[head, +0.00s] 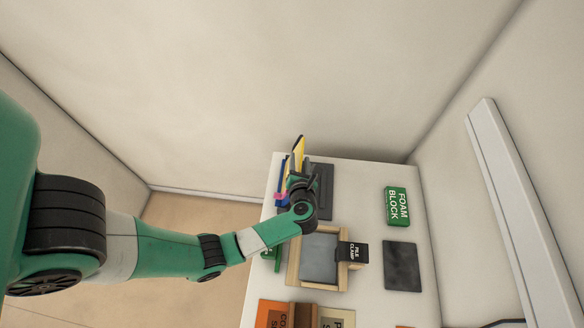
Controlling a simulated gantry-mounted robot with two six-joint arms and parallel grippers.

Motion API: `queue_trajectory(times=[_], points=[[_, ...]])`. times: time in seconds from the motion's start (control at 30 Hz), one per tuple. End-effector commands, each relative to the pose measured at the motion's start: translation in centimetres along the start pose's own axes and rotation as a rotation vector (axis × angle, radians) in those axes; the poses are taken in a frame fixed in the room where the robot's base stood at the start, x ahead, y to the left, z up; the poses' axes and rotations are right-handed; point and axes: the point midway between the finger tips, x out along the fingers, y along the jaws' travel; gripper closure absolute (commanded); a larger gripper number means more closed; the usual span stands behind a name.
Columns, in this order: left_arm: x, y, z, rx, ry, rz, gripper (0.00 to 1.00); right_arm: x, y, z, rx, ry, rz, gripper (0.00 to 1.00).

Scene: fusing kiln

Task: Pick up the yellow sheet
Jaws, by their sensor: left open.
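The yellow sheet (299,147) stands upright near the far left corner of the white table, and its upper part shows. My left gripper (300,182) is at the sheet's near side and hides its lower part. The gripper is open; I cannot tell whether its fingers are around the sheet or only in front of it. My right gripper is not in view.
Blue (281,186) and pink (279,197) pieces stand beside the gripper at the table's left edge. An orange box (273,314) is at the front.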

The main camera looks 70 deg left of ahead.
Motion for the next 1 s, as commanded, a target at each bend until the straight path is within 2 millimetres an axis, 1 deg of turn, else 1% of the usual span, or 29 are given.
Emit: queue_trajectory(times=[0.03, 0.1, 0.33, 0.37, 0.4, 0.47, 0.6, 0.63, 1.0], points=[[0.9, 0.0, -0.1, 0.0, 0.001, 0.003, 0.53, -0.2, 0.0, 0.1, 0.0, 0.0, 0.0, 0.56], [1.6, 0.0, -0.1, 0.0, 0.001, 0.002, 0.53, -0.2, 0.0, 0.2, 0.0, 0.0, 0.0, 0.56], [1.9, 0.0, 0.0, 0.0, -0.001, 0.0, 0.53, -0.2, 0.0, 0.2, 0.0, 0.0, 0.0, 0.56], [1.9, 0.0, 0.0, 0.0, -0.001, 0.0, 0.54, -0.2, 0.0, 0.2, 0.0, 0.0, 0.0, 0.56], [1.9, 0.0, 0.0, 0.0, -0.001, 0.0, 0.61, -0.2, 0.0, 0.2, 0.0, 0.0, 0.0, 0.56], [1.9, 0.0, 0.0, 0.001, -0.001, 0.0, 0.72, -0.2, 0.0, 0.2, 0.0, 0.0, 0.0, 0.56], [1.9, 0.0, 0.0, 0.001, -0.001, 0.0, 0.97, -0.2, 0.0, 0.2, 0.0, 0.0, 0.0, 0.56], [1.9, 0.0, 0.0, 0.001, -0.001, 0.0, 1.0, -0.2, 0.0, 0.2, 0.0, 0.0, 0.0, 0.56], [1.9, 0.0, 0.0, 0.001, -0.001, 0.0, 1.0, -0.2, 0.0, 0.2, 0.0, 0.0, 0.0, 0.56]])
